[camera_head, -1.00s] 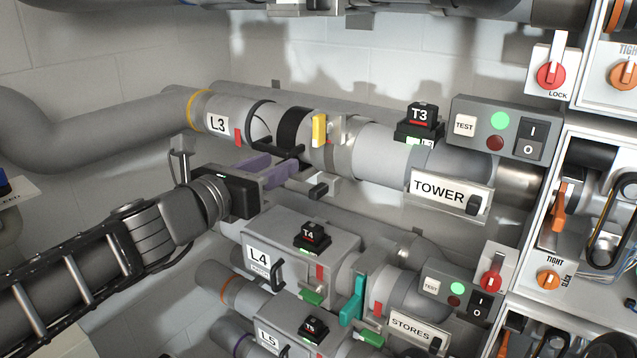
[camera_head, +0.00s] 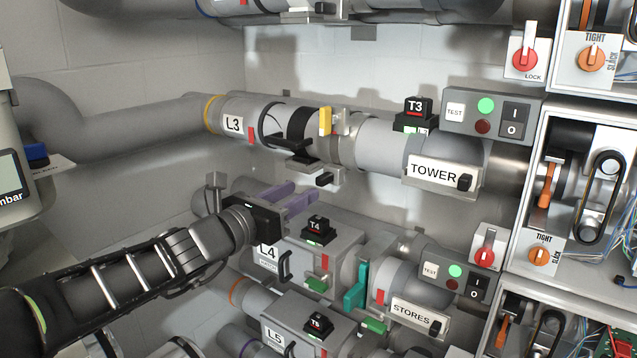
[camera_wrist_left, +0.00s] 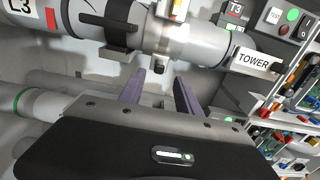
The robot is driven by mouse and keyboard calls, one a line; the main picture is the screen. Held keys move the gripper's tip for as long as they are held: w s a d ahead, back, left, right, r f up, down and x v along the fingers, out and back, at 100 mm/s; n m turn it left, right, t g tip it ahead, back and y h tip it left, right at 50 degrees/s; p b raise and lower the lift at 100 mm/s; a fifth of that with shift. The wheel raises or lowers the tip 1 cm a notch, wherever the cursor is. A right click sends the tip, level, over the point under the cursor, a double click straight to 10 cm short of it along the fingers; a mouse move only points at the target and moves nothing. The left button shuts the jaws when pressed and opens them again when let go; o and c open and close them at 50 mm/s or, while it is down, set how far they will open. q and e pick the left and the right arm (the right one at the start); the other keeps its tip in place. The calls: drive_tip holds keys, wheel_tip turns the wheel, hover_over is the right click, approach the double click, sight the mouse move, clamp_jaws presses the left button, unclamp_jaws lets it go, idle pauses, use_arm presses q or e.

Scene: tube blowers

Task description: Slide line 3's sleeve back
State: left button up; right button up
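Line 3's grey pipe (camera_head: 380,147) runs across the upper middle, with the L3 label (camera_head: 233,124) on its sleeve section (camera_head: 256,107). A black band (camera_head: 302,122) wraps the pipe, with a black handle (camera_head: 290,145) below it. A yellow latch (camera_head: 325,121) stands upright to the right of the band. My left gripper (camera_head: 305,190) is below the handle, apart from it, with two purple fingers spread and nothing between them. In the left wrist view the fingers (camera_wrist_left: 158,88) are also apart and empty, below the black band (camera_wrist_left: 118,25). My right gripper is out of view.
The T3 block (camera_head: 413,113) and TOWER plate (camera_head: 442,173) sit right along line 3. Line 4's box (camera_head: 318,262), with its T4 block (camera_head: 318,229), lies just below my gripper. A teal lever (camera_head: 357,286) stands to its right. Open cabinets (camera_head: 590,160) line the right side.

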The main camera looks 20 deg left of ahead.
sight(318, 182)
use_arm(q)
drive_tip(key=x, duration=0.7)
drive_tip(key=shift+w+p, duration=0.25)
drive_tip(key=shift+p, duration=0.15)
drive_tip(key=shift+c, duration=0.6)
clamp_jaws()
drive_tip(key=shift+f, duration=0.1)
idle(0.3)
